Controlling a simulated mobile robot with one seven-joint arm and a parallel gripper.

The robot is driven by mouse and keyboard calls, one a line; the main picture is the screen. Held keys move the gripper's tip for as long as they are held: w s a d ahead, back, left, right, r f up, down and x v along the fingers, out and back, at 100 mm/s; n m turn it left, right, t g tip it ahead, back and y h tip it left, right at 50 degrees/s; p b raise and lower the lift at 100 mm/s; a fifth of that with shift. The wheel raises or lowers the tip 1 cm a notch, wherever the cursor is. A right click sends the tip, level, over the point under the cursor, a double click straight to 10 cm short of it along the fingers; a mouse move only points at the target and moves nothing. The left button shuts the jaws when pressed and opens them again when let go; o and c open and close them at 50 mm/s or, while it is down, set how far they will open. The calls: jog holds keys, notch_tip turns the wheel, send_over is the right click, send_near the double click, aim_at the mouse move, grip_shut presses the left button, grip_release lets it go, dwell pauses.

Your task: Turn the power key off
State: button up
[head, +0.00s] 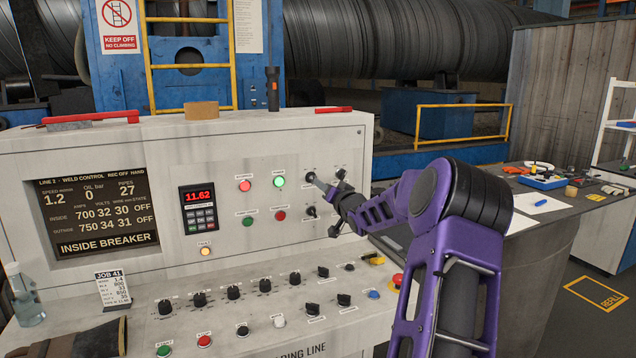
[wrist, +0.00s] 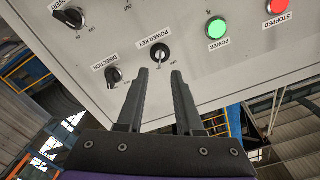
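The green power lamp (wrist: 216,28) beside the key is lit.
The direction switch (wrist: 114,75) is close beside one finger. A red stopped lamp (wrist: 277,6) is beyond the green lamp. Below, the sloping desk carries several black knobs (head: 233,292) and buttons. A torch (head: 273,88) stands on the console top.

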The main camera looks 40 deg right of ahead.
jog(key=shift+x, duration=2.55)
grip_shut()
